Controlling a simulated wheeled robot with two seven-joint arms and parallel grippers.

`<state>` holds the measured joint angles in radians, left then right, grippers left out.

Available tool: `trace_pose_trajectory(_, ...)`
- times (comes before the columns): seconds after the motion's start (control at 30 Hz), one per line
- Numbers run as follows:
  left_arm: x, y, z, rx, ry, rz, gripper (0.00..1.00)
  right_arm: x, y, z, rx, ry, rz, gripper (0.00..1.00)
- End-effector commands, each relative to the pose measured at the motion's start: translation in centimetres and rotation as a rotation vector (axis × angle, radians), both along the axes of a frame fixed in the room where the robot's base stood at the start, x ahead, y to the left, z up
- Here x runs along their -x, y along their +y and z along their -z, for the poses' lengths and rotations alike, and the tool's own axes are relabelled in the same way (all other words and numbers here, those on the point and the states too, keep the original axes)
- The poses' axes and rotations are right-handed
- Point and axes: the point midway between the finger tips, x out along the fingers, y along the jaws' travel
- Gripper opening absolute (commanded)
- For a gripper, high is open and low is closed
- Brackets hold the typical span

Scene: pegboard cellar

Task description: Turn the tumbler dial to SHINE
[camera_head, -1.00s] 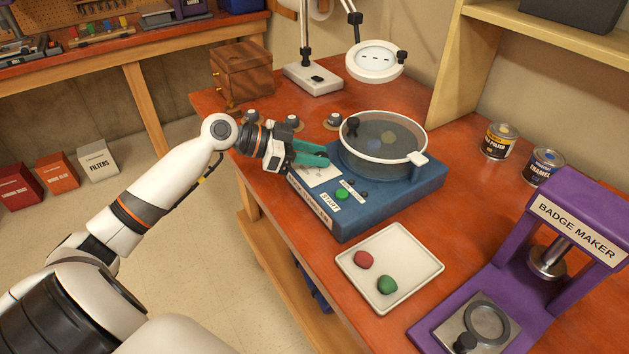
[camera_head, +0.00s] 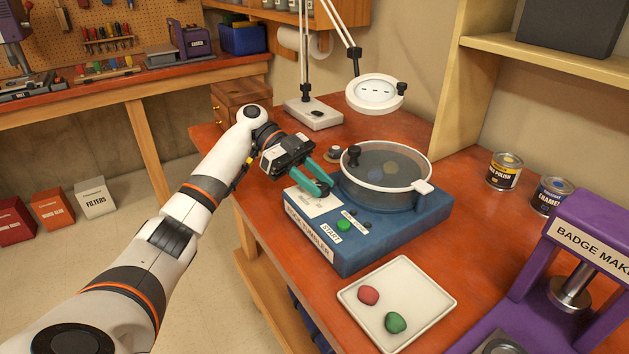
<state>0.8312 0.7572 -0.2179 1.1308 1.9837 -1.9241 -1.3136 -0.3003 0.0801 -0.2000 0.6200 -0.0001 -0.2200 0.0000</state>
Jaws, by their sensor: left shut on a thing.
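The blue tumbler (camera_head: 375,245) stands on the orange-red bench, with a clear-lidded round drum (camera_head: 388,165) on top. Its front carries a green START button (camera_head: 344,225) and a white dial label plate (camera_head: 306,203). My left gripper (camera_head: 322,188) has green fingers and is at the dial spot on the panel's left part, shut on the dial. The fingers hide the dial, so its pointer and most of the label's words cannot be read. My right gripper is not in view.
A white tray (camera_head: 433,290) with a red stone (camera_head: 368,295) and a green stone (camera_head: 395,322) lies in front. A purple badge maker (camera_head: 585,240) stands at right. A magnifier lamp (camera_head: 376,92), wooden box (camera_head: 240,98) and two cans (camera_head: 504,171) stand behind and beside the tumbler.

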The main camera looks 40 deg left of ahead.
Motion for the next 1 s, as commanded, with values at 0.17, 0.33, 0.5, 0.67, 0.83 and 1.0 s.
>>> trace_pose_trajectory(0.17, -0.13, -0.06, -0.02, -0.001, 0.002, 0.067, 0.07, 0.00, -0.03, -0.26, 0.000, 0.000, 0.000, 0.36)
trace_pose_trajectory(0.33, -0.14, -0.08, 0.07, -0.001, 0.001, 0.098, 0.07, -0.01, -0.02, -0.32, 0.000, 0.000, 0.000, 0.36)
trace_pose_trajectory(0.5, -0.12, -0.08, 0.13, -0.002, 0.002, 0.107, 0.07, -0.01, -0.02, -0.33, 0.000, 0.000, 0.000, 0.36)
trace_pose_trajectory(0.67, -0.11, -0.08, 0.16, -0.002, 0.003, 0.107, 0.07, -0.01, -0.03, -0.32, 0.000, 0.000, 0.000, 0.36)
trace_pose_trajectory(0.83, -0.10, -0.08, 0.18, -0.002, 0.003, 0.107, 0.39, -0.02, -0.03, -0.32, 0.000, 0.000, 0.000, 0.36)
trace_pose_trajectory(1.0, -0.13, -0.06, 0.13, -0.002, 0.002, 0.105, 0.51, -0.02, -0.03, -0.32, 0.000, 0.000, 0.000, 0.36)
